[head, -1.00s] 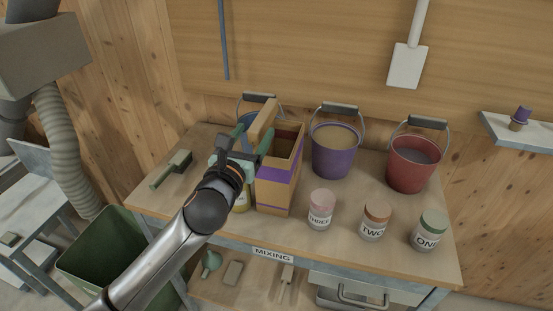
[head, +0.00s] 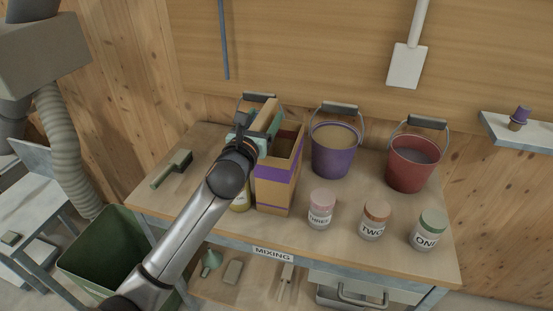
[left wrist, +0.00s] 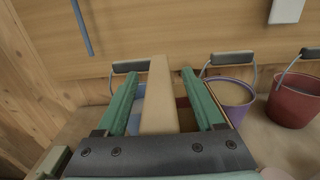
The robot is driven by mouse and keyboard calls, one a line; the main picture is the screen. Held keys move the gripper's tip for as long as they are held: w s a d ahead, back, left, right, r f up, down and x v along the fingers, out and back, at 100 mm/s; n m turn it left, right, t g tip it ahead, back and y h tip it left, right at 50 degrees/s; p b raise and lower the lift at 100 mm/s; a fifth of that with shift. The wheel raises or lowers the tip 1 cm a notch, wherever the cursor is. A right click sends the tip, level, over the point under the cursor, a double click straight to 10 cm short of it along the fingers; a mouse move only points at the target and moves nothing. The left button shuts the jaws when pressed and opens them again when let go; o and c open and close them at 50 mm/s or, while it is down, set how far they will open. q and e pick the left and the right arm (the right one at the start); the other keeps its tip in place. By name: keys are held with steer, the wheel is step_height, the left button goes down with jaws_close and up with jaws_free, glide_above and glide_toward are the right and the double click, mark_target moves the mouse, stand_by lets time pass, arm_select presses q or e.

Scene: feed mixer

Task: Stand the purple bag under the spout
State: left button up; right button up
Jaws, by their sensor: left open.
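The purple bag (head: 273,195) is a tall, open-topped tan bag with purple bands, standing upright on the bench left of the purple bucket. My left gripper (head: 264,114) is over the bag's upper left side with its fingers open. In the left wrist view the green fingers (left wrist: 160,76) lie on either side of a tan strip (left wrist: 159,100), with gaps showing. I cannot tell whether this strip is part of the bag. My arm hides the bag's left edge. No spout can be made out. My right gripper is out of view.
A purple bucket (head: 331,158), a red bucket (head: 408,172) and a partly hidden blue bucket stand at the back. Jars three (head: 320,210), two (head: 374,222) and one (head: 428,232) stand in front. A brush (head: 172,168) lies at left. A green bin (head: 103,255) stands below.

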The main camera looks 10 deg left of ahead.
arm_select(q)
jaws_close()
stand_by(0.4)
